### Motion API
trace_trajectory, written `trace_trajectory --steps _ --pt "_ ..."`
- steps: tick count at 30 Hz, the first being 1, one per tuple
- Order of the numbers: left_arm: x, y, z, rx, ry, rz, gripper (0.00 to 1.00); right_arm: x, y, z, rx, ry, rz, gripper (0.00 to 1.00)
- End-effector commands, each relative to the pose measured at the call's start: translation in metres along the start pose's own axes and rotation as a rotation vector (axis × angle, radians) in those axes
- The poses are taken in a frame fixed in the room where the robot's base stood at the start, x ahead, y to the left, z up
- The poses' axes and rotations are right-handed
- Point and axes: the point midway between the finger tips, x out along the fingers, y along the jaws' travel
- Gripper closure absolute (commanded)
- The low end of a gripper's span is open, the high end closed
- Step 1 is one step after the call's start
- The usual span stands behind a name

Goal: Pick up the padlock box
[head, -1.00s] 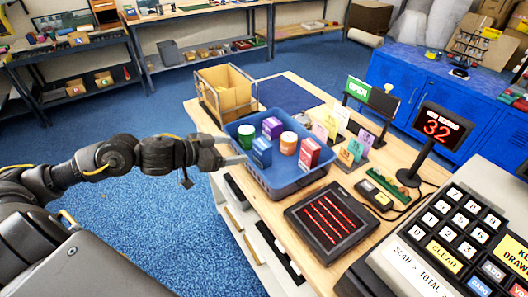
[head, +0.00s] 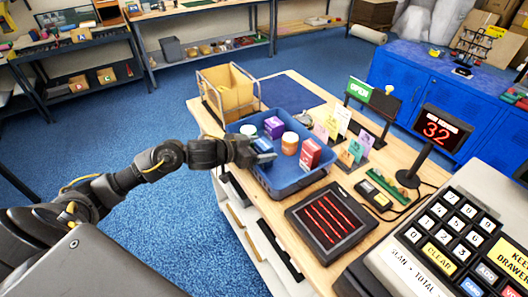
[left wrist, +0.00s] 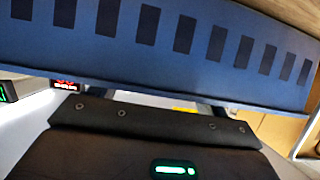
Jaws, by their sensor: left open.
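The blue tray (head: 309,179) on the wooden counter holds a blue box (head: 262,145), a purple box (head: 274,127), a red box (head: 310,154) and two round tubs. The box labels are too small to read, so I cannot tell which is the padlock box. My left gripper (head: 268,158) is open over the tray's left side, at the blue box, and hides part of it. I cannot tell whether it touches the box. In the left wrist view, a blue wall with dark slots (left wrist: 190,35), seemingly the tray's, fills the top. My right gripper is not in view.
A black scanner plate (head: 329,219), a card rack and a register crowd the right side.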

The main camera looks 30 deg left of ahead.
Motion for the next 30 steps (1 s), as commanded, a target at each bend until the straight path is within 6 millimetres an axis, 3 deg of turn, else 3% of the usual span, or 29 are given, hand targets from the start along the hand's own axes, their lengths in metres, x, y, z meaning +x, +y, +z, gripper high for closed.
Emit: trace_trajectory --steps 7,19,30 --pt "0.0014 0.0001 0.0004 0.000 0.000 0.000 0.25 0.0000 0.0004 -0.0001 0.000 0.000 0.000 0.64" --pt "0.0011 -0.0001 0.0004 0.000 0.000 0.000 0.77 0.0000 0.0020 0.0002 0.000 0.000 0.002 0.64" --pt "-0.0008 -0.0006 -0.0053 0.001 0.003 -0.001 0.78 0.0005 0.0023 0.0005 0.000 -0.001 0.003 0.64"
